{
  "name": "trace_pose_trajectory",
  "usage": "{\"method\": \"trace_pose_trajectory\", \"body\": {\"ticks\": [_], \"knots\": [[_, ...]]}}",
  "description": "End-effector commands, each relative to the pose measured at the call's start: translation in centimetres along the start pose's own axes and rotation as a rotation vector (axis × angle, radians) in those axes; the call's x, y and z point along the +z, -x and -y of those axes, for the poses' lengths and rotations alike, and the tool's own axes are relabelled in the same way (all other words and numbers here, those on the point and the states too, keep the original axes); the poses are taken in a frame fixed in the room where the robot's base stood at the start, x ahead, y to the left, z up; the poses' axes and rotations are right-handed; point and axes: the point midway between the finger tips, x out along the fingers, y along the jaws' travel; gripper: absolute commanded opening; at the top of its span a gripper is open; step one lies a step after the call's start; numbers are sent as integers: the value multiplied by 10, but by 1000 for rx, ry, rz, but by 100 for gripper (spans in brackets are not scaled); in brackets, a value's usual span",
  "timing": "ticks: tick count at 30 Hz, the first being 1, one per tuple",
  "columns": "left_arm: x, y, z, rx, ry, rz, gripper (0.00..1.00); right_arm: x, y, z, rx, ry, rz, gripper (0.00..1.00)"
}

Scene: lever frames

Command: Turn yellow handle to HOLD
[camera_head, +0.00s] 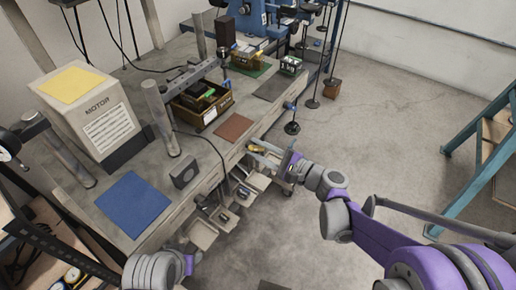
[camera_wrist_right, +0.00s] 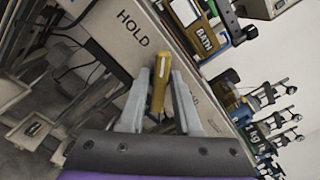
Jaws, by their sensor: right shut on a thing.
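The yellow handle (camera_wrist_right: 158,90) is a short bar on the grey front panel of the bench. In the right wrist view it stands between the two grey fingers of my right gripper (camera_wrist_right: 160,100), which is shut on it. Its far end points up the picture, between the word HOLD (camera_wrist_right: 136,27) at upper left and another label at right, partly hidden by a finger. In the head view my right gripper (camera_head: 270,155) is at the bench's front edge, and the handle (camera_head: 254,149) shows only as a small yellow patch. My left gripper's fingers do not show.
The bench (camera_head: 130,235) carries a motor box (camera_head: 110,130), a blue mat (camera_head: 132,204), a brown mat (camera_head: 234,128) and a crate (camera_head: 205,118). Bare floor (camera_head: 400,110) lies to the right, with a blue-green frame (camera_head: 480,145) beyond.

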Motion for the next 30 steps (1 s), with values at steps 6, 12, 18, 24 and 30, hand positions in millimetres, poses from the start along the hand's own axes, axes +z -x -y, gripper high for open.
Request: {"method": "trace_pose_trajectory", "body": {"ticks": [6,12,18,24,30], "knots": [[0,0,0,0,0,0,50,0,0,0,0,0,0,50],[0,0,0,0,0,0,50,0,0,0,0,-1,0,50],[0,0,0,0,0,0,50,-1,16,1,-2,0,-4,50],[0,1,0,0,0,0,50,-1,56,1,-3,0,-4,50],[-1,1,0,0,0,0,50,-1,92,1,-2,0,-3,50]]}}
